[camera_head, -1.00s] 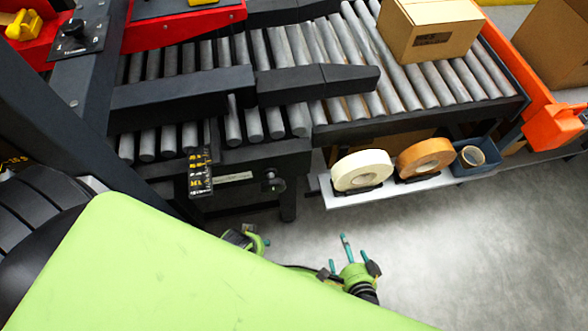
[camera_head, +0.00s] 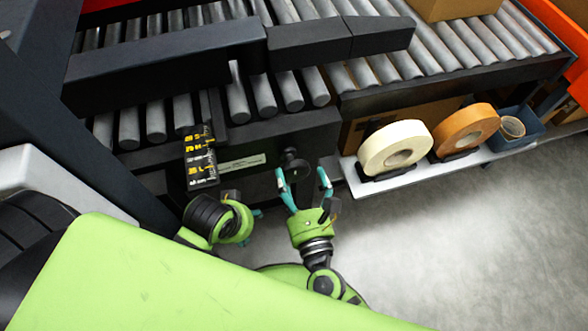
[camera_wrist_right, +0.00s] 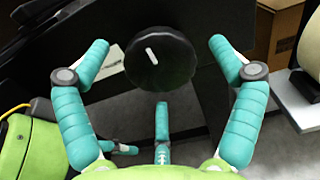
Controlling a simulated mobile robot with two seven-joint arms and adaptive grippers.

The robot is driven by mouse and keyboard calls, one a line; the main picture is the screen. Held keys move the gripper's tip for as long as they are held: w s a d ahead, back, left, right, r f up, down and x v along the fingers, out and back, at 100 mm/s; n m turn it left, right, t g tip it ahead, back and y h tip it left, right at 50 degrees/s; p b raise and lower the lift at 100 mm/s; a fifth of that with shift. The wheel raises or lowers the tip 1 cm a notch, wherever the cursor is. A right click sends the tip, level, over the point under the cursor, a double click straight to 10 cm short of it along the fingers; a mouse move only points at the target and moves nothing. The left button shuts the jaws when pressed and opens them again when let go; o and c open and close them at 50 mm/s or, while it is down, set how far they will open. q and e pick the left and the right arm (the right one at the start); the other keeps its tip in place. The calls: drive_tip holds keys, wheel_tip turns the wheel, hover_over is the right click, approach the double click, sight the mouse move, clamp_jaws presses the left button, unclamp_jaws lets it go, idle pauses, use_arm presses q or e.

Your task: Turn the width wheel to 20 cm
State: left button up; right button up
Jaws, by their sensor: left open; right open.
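The width wheel is a round black knob (camera_wrist_right: 160,58) with a short white line on its face, tilted slightly from upright. It faces the right wrist view and also shows small and dark in the head view (camera_head: 291,158), on the front of the conveyor frame. My right gripper (camera_head: 302,177) is open just in front of it. In the right wrist view its teal fingers (camera_wrist_right: 158,52) stand left and right of the wheel, with gaps, and a third finger is below. My left gripper (camera_head: 247,217) is open and empty, lower left of the wheel, partly hidden by its own arm.
A black scale plate (camera_head: 200,155) with yellow marks hangs left of the wheel; its figures are too small to read surely. A shelf (camera_head: 372,185) with a white tape roll (camera_head: 396,148) and a tan roll (camera_head: 466,131) stands close right. Grey floor (camera_head: 470,260) is free in front.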

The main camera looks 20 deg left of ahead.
drive_tip(key=shift+x, duration=1.2)
drive_tip(key=c, duration=1.2)
drive_tip(key=shift+o, duration=0.2)
drive_tip(key=shift+n, duration=0.3)
